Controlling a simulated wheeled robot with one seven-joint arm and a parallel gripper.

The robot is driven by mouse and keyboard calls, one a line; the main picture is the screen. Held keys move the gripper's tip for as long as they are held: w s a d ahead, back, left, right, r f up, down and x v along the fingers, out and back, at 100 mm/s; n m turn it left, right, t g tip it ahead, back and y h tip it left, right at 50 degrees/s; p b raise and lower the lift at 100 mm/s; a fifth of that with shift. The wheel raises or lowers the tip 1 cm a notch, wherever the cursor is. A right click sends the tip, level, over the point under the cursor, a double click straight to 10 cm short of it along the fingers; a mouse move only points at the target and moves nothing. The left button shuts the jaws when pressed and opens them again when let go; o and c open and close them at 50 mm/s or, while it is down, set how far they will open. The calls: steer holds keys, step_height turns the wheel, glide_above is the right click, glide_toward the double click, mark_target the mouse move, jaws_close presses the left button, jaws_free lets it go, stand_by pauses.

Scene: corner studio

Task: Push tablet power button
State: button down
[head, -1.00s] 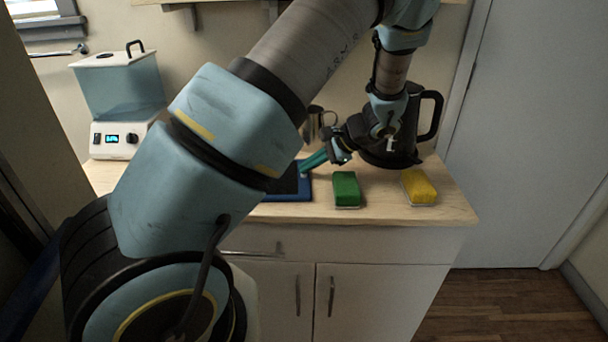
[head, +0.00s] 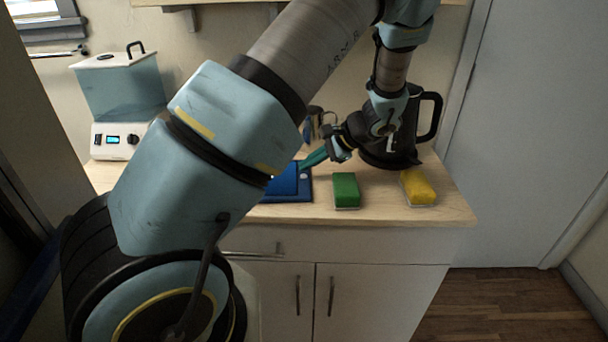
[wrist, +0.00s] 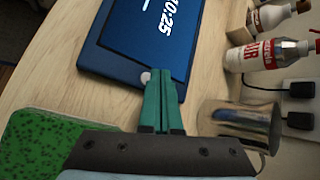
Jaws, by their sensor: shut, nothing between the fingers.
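The tablet (head: 308,190) lies flat on the counter, partly hidden behind my arm in the head view. Its screen is lit blue; in the wrist view the tablet (wrist: 100,62) shows the time 10:25 in white. A round white power button (wrist: 146,77) sits on its dark blue frame, and the button also shows in the head view (head: 304,176). My gripper (wrist: 161,72) is shut, its teal fingers together and empty. The fingertips are over the frame right beside the button; I cannot tell whether they touch it. The gripper shows in the head view (head: 305,164).
A green sponge (head: 346,190) and a yellow sponge (head: 418,187) lie right of the tablet. A black pitcher (head: 430,120) stands behind my wrist. A metal cup (wrist: 240,122) and bottles (wrist: 262,55) stand near the wall. A water dispenser (head: 118,95) is at the left.

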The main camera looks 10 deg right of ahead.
step_height(320, 180, up, 6)
steer(key=p, duration=0.4)
stand_by(0.5)
steer(key=s+a+r+n+g+h, duration=0.1)
steer(key=s+a+r+n+h, duration=0.3)
steer(key=s+a+n, duration=0.2)
steer(key=s+a+r+n+g+h, duration=0.1)
steer(key=s+a+r+n+h, duration=0.2)
steer(key=s+a+n, duration=0.4)
steer(key=shift+s+a+r+n+g+h, duration=0.35)
steer(key=shift+a+h, duration=0.25)
steer(key=shift+a, duration=1.7)
steer(key=shift+w, duration=0.1)
